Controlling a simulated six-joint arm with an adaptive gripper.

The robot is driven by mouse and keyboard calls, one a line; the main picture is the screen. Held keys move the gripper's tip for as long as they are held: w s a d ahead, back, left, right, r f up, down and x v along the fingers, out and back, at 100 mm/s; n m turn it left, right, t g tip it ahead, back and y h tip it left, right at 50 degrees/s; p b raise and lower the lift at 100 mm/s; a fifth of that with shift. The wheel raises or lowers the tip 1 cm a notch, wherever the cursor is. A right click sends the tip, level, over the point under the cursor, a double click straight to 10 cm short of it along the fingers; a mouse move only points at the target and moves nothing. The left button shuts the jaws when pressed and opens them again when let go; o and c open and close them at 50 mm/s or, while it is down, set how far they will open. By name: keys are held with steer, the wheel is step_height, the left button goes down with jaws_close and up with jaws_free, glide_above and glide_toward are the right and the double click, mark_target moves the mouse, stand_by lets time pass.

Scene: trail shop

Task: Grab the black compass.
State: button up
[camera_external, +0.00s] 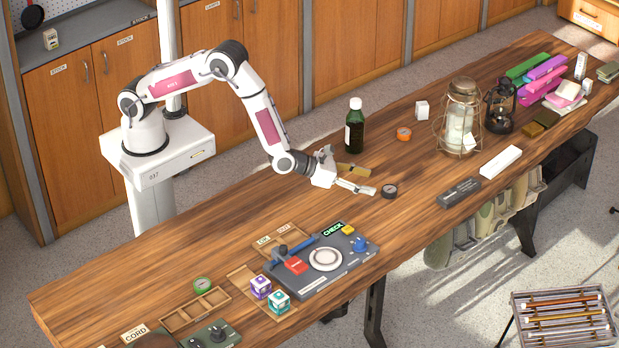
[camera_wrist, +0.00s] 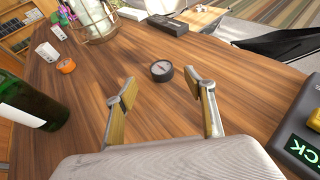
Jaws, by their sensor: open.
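The black compass (camera_external: 389,191) is a small round disc with a pale face, lying flat on the wooden table. It also shows in the wrist view (camera_wrist: 161,71), just beyond my fingertips and roughly between their lines. My gripper (camera_external: 361,179) is open and empty, low over the table, with its fingers pointing toward the compass. In the wrist view its two fingers (camera_wrist: 169,85) are spread wide, with bare wood between them. The compass is apart from both fingers.
A dark green bottle (camera_external: 355,126) stands behind my gripper. An orange round item (camera_external: 404,134) and a white cube (camera_external: 422,109) lie farther back. A wire-caged lantern (camera_external: 463,115) stands to the right. A grey console (camera_external: 325,262) sits at the front. The wood around the compass is clear.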

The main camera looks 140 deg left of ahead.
mark_target(387, 189)
steer(key=shift+x, duration=1.2)
steer(key=shift+w+a+f, duration=0.8)
steer(key=shift+a+f, duration=0.15)
steer(key=shift+a, duration=0.1)
steer(key=shift+x, duration=1)
steer(key=c, duration=1.2)
